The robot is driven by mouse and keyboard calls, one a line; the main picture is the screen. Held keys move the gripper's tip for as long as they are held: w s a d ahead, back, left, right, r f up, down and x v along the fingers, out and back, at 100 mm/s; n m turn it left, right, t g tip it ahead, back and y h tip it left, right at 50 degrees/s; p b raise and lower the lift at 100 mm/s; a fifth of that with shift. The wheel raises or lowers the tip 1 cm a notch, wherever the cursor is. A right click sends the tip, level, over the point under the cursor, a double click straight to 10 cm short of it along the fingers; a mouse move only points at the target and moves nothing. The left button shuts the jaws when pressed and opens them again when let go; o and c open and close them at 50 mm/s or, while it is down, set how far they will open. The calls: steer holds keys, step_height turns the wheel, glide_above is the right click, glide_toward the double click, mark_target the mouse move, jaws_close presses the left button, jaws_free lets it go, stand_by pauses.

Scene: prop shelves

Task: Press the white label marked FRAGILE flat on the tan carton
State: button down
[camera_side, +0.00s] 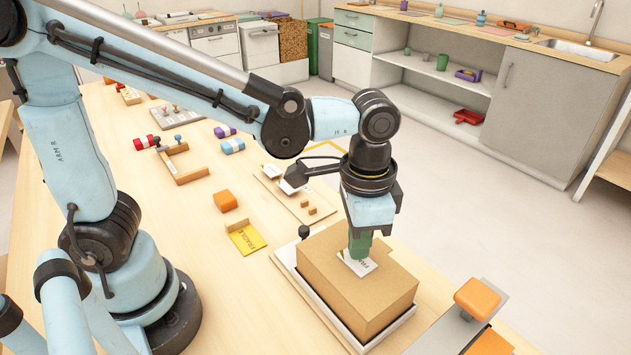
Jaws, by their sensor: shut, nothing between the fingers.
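The tan carton (355,296) sits on a pale tray (313,307) near the front of the wooden table. A white label (368,268) with dark lettering, only partly readable, lies on the carton's top. My gripper (359,252) points straight down over the label, its green fingertips shut with nothing between them. The tips are at the label and look to be touching it, covering part of it. I cannot tell whether every edge of the label lies flat.
An orange-topped fixture (477,298) stands close at right. Bare table lies between my base and the carton.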

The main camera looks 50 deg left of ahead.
steer(key=shift+f, duration=0.7)
stand_by(0.8)
steer(key=shift+r, duration=0.1)
steer(key=shift+r, duration=2.35)
steer(key=shift+a, duration=0.1)
steer(key=a+n+t, duration=0.6)
steer(key=a+t, duration=0.1)
steer(key=a, duration=0.8)
steer(key=shift+s, duration=0.25)
steer(key=shift+d+f, duration=0.1)
